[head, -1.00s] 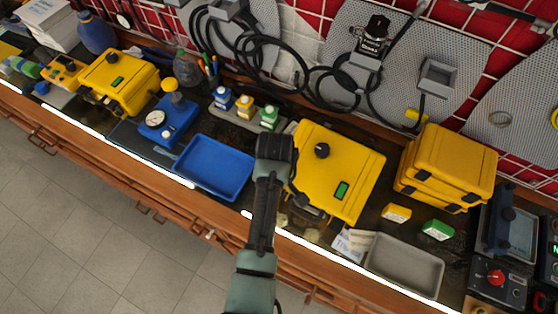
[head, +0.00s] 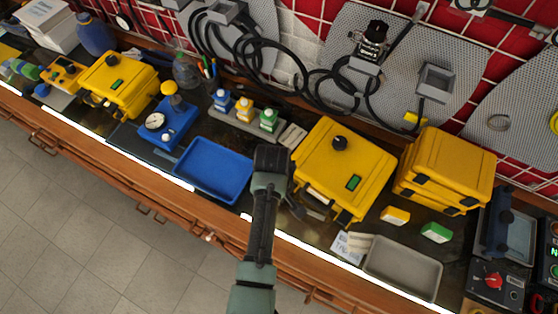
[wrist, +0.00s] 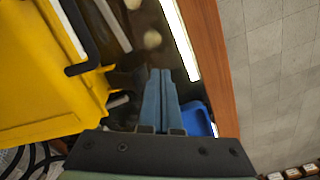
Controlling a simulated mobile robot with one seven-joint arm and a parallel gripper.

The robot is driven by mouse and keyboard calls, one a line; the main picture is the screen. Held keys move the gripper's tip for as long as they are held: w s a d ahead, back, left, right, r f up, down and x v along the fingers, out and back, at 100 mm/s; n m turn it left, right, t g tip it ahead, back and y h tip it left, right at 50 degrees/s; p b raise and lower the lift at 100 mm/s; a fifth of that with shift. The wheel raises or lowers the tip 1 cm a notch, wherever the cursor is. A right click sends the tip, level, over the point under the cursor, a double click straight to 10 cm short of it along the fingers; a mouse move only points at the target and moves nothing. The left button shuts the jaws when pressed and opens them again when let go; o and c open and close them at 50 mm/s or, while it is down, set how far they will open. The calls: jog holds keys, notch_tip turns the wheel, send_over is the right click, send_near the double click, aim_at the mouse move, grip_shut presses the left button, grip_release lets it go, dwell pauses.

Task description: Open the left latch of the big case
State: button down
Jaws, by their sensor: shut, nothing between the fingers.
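The big yellow case (head: 345,160) stands on the bench right of centre, with a black knob and a green display on its lid. In the wrist view, its yellow side (wrist: 45,75) fills the left. A black bar-shaped part (wrist: 85,40) stands out from that side; I cannot tell whether it is a latch or the handle. My gripper (wrist: 161,74) is shut and empty, its blue-grey fingers beside the case's front and apart from it. In the head view, my wrist hides part of the case's left front area, and the left latch is not clear.
A blue tray (head: 213,170) lies left of my arm. A grey tray (head: 403,268) and small yellow (head: 396,216) and green (head: 437,232) boxes lie to the right. Stacked yellow cases (head: 446,168) stand close on the right. A bench-edge strip (wrist: 178,35) runs in front.

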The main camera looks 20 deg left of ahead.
notch_tip(320, 180, up, 8)
jog(key=s+p, duration=0.1)
jog(key=p, duration=0.8)
jog(key=shift+r, duration=0.25)
dwell(0.5)
